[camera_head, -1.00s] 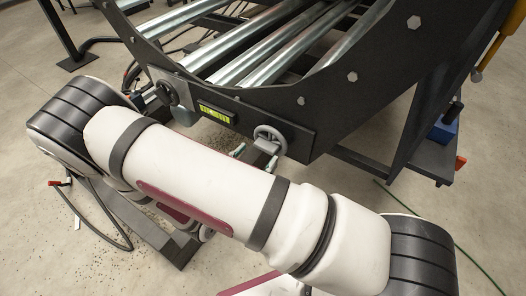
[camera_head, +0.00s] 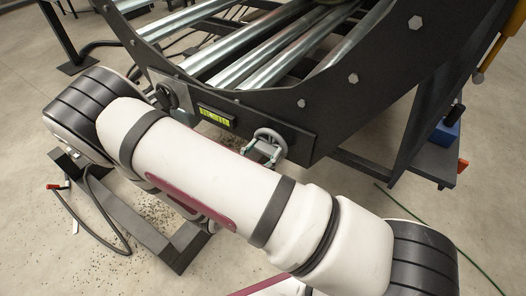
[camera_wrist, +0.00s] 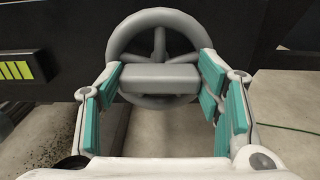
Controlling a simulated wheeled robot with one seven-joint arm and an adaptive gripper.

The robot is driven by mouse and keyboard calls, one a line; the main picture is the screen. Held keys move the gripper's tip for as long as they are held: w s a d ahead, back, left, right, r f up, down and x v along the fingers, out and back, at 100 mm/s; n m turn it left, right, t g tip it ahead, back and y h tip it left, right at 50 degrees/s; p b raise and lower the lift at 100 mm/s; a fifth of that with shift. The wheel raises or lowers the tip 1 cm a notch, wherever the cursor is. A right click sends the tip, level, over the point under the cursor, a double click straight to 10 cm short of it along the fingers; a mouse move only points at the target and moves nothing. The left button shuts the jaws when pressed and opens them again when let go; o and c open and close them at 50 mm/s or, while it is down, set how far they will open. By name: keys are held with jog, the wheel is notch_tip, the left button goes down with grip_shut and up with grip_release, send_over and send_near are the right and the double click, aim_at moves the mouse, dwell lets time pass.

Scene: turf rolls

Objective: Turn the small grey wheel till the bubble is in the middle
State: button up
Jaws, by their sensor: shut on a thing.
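The small grey wheel (camera_head: 268,138) is on the dark front panel of the machine, right of a small yellow-green level window (camera_head: 215,116). In the wrist view the wheel (camera_wrist: 159,48) faces me, with a grey block (camera_wrist: 160,78) across its lower middle. My gripper (camera_wrist: 158,82) has its teal-padded fingers on either side of this block, shut on the wheel. In the head view my gripper (camera_head: 263,152) shows partly behind my arm. The window also shows at the left edge of the wrist view (camera_wrist: 16,70), cut off. I cannot make out the bubble's place.
A second, darker wheel (camera_head: 166,95) is on the panel left of the window, close to my arm. Metal rollers (camera_head: 265,62) lie between the machine's dark side plates. A green cable (camera_head: 460,250) and dark crumbs are on the floor.

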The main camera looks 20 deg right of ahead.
jog(key=shift+n+p, duration=0.3)
jog(key=shift+p, duration=0.05)
jog(key=n+p, duration=0.3)
jog(key=n, duration=0.1)
jog(key=shift+a+r+n, duration=0.1)
jog(key=shift+n, duration=0.2)
jog(key=n+p, duration=0.1)
jog(key=n, duration=0.1)
jog(key=n+p, duration=0.1)
jog(key=n, duration=0.2)
jog(key=shift+w+f+p, duration=0.15)
jog(key=shift+f+p, duration=0.05)
jog(key=shift+p, duration=0.15)
jog(key=shift+n, duration=0.3)
jog(key=o, duration=1.2)
jog(key=shift+c, duration=0.2)
jog(key=shift+a, duration=0.1)
jog(key=v, duration=1.2)
